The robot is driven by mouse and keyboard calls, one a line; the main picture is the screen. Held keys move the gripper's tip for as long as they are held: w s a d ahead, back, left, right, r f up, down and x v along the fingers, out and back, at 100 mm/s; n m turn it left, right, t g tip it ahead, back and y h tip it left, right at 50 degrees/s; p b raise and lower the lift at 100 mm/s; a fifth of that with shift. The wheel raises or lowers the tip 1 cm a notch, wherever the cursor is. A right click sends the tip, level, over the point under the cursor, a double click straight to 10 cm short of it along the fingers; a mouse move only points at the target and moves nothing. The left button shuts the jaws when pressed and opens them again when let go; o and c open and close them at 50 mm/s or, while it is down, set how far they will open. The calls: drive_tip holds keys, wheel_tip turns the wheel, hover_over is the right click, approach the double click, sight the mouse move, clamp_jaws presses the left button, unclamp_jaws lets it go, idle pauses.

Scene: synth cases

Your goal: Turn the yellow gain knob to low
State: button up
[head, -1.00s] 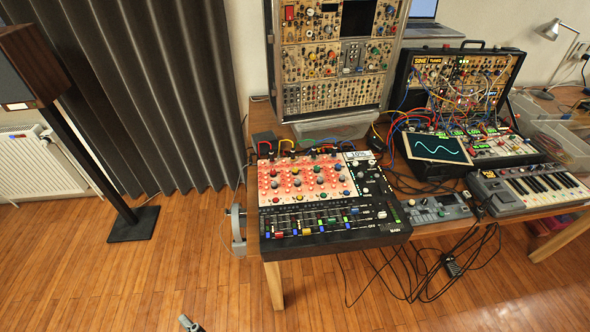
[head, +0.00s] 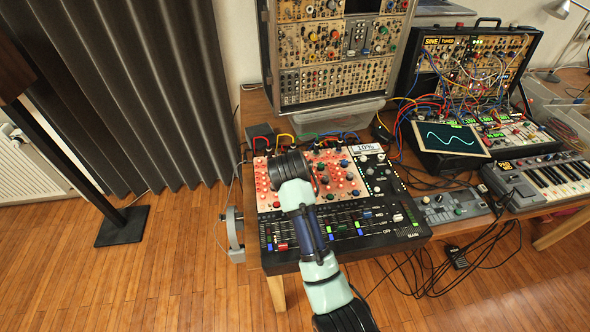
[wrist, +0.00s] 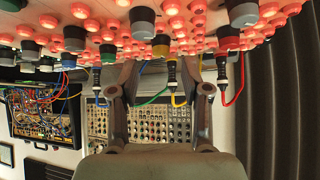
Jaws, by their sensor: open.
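The mixer (head: 395,232), with its pink panel of lit buttons and knobs, stands on the table in the head view. My gripper (wrist: 159,72) is open, its two fingers apart with nothing between them. In the wrist view, a dark knob with a yellow cap (wrist: 160,46) lies just beyond the fingertips, roughly centred between them and apart from them. I cannot read its label or setting. In the head view my arm covers the left part of the panel, and I cannot make out the yellow knob or the fingertips there.
Plugged cables, including a red cable (wrist: 236,85), stand close by. A small oscilloscope screen (head: 450,139) and a keyboard (head: 555,182) are to the right.

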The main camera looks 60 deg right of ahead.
drive_tip(key=b+x, duration=0.1)
drive_tip(key=x, duration=0.3)
clamp_jaws()
